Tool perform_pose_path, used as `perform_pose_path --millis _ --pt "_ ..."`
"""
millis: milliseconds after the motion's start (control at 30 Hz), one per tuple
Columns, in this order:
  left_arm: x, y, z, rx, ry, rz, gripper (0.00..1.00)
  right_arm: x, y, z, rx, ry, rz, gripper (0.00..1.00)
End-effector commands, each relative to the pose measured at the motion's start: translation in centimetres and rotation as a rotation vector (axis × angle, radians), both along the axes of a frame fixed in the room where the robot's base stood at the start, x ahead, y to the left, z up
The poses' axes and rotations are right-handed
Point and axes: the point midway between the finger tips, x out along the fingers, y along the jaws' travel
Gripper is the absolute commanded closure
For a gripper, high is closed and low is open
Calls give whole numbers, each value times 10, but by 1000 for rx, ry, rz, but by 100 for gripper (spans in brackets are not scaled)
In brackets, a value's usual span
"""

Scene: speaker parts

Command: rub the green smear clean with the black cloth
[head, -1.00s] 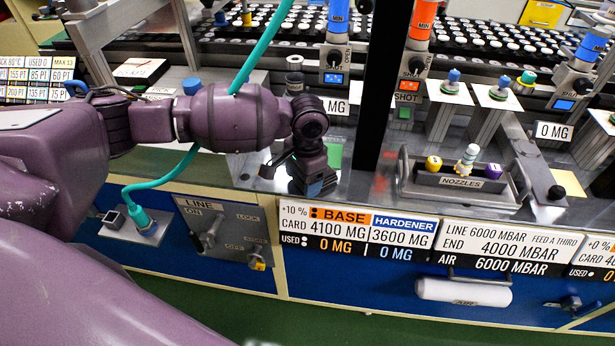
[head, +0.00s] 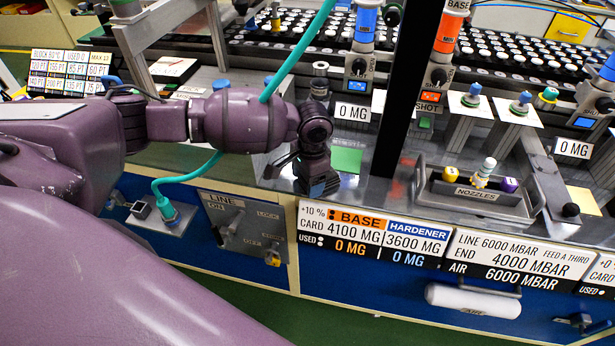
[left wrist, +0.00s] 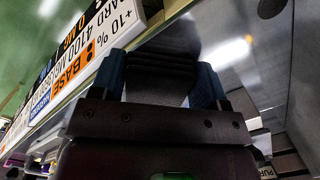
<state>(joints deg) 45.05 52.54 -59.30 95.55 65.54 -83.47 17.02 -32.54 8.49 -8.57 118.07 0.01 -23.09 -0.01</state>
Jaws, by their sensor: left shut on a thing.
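My left gripper (head: 318,187) points down at the front of the grey bench top, just behind the BASE label. In the left wrist view, its blue-sided fingers (left wrist: 160,82) are shut on a dark, flat piece, the black cloth (left wrist: 168,62). In the head view the gripper hides the cloth, and I cannot tell whether it touches the bench. A flat green patch (head: 346,160) lies right behind and to the right of the gripper. I cannot tell whether it is the smear or a card; no other green mark shows clearly near the gripper. My right gripper is out of view.
A black post (head: 398,95) rises right of the green patch. Beyond it a grey tray (head: 470,202) holds several nozzles. Dispensers and racks of bottles fill the back. A reddish mark (head: 397,188) lies near the post's foot.

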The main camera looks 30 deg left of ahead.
Motion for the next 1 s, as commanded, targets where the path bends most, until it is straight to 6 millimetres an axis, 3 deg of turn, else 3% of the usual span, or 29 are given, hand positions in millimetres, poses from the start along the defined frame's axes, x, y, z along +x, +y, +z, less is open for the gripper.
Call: perform_pose_path --millis 1000 --pt "15 -57 1 -2 3 -3 55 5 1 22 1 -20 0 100"
